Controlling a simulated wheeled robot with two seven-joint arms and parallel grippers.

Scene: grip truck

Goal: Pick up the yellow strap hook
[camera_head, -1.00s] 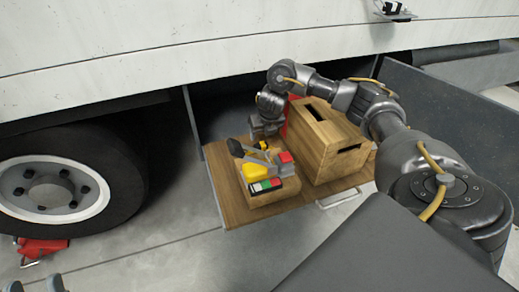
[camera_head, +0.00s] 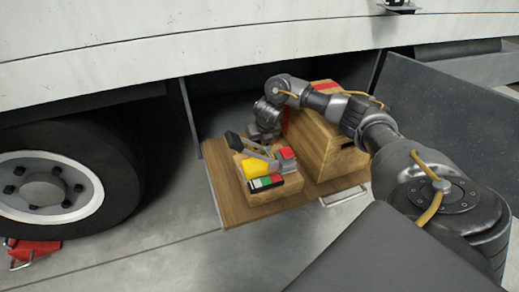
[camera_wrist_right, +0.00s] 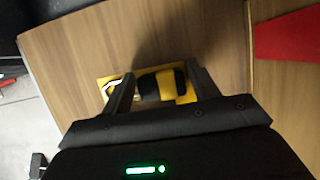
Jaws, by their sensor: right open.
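The yellow strap hook (camera_wrist_right: 166,84), with a black band or strap across it, lies on a wooden board in the right wrist view. My right gripper (camera_wrist_right: 160,88) is open, its two dark fingers on either side of the hook. Whether the fingers touch it is unclear. In the head view my right gripper (camera_head: 264,134) reaches down behind a small open wooden box of tools, and the hook cannot be made out there. My left gripper is out of view.
The small box (camera_head: 272,193) holds a yellow tool (camera_head: 251,173) and other items. A larger wooden box (camera_head: 318,145) stands right beside it on the wooden board (camera_head: 228,212). A truck wheel (camera_head: 52,190) is at left. A red item (camera_wrist_right: 285,38) shows in the wrist view.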

